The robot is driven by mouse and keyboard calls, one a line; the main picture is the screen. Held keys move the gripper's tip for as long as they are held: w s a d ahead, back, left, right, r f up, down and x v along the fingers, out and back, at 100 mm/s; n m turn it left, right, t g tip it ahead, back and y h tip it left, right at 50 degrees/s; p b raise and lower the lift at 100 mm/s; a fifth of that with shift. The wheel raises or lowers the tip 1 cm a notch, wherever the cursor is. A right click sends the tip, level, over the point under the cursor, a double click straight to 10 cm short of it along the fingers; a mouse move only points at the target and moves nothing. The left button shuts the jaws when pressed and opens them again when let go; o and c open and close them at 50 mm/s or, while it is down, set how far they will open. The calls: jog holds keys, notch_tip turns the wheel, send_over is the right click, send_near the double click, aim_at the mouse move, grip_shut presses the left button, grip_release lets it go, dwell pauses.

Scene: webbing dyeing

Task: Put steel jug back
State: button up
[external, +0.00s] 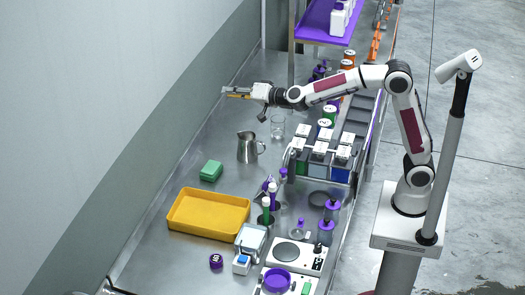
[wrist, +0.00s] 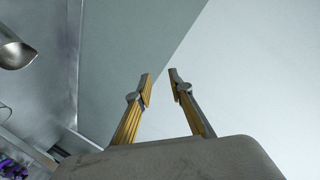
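The steel jug (external: 247,147) stands upright on the steel worktop (external: 215,138), left of the rack of bottles, with its handle toward the right. My gripper (external: 226,92) is above and behind the jug, apart from it, with its fingers pointing left toward the wall. In the wrist view, the two yellow-padded fingers of my gripper (wrist: 160,80) are spread with a gap between them and nothing in it. Part of a shiny metal vessel, probably the jug (wrist: 14,48), shows at the left edge of the wrist view.
A glass beaker (external: 278,127) stands right of the jug. A rack with dye bottles (external: 320,160) is further right. A green block (external: 211,171) and a yellow tray (external: 208,213) lie in front. The worktop left of the jug is clear up to the grey wall (external: 130,90).

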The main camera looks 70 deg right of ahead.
jog(key=s+a+n+g+y, duration=0.1)
jog(key=s+a+n+y, duration=0.2)
jog(key=s, duration=0.6)
jog(key=s+a+n+g+y, duration=0.25)
jog(key=s+n, duration=0.25)
jog(key=s, duration=0.5)
jog(key=s+d+f+n+g, duration=0.1)
jog(key=s+d+f+g, duration=0.1)
jog(key=s+f, duration=0.3)
jog(key=s+d+f+n+g+h, duration=0.1)
jog(key=s+d+f+g, duration=0.1)
jog(key=s, duration=1.2)
jog(key=s+d+f+n+g+h, duration=0.1)
jog(key=s+d+f+g, duration=0.1)
jog(key=s+d+f, duration=0.2)
jog(key=s+f, duration=0.3)
jog(key=s, duration=0.2)
jog(key=shift+s+d+f+n, duration=0.15)
jog(key=shift+s+f+n, duration=0.15)
jog(key=shift+n, duration=0.1)
